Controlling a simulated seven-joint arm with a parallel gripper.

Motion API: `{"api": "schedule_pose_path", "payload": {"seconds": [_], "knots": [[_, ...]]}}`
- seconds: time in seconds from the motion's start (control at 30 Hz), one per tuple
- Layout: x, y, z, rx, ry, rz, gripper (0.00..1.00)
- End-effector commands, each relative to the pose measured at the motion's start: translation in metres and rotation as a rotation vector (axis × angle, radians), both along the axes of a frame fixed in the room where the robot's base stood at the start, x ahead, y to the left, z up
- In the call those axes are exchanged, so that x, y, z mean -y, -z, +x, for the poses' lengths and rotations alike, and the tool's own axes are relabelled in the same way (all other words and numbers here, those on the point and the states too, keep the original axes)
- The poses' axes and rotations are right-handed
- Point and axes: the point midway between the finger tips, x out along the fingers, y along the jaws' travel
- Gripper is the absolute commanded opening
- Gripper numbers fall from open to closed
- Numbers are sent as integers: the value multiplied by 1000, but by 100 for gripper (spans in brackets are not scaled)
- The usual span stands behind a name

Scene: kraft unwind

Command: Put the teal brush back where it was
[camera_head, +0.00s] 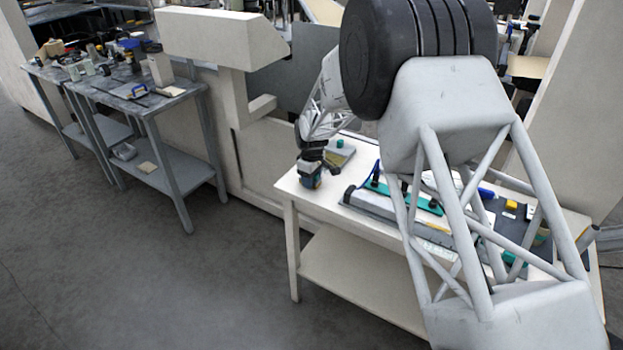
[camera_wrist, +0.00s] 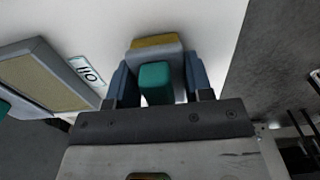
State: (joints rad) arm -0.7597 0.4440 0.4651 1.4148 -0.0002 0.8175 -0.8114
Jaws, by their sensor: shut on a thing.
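The teal brush (camera_wrist: 156,84) is between the two blue fingers of my gripper (camera_wrist: 158,68) in the wrist view. It has a teal grip, a grey body and a yellow far end. In the head view my gripper (camera_head: 311,174) is low over the left end of the white table, and the brush there is too small and covered to make out clearly. I cannot tell whether the brush touches the table top.
The white table (camera_head: 318,203) has bare room around my gripper. A grey tray with a tan pad and a "110" label (camera_wrist: 88,73) lies beside it. A long grey and teal fixture (camera_head: 382,204) stands to the right. A grey side table (camera_head: 150,101) is far left.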

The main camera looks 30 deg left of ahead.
Motion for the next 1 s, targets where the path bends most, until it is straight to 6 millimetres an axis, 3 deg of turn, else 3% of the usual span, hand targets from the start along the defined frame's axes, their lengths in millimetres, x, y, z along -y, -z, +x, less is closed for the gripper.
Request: {"api": "schedule_pose_path", "payload": {"seconds": [0.2,0.23,0.4,0.77,1.0], "knots": [[0,3,0,0,0,0,28],[0,3,0,0,0,0,50],[0,3,0,0,0,0,72],[0,0,0,0,0,0,72],[0,-17,0,1,0,1,72]]}}
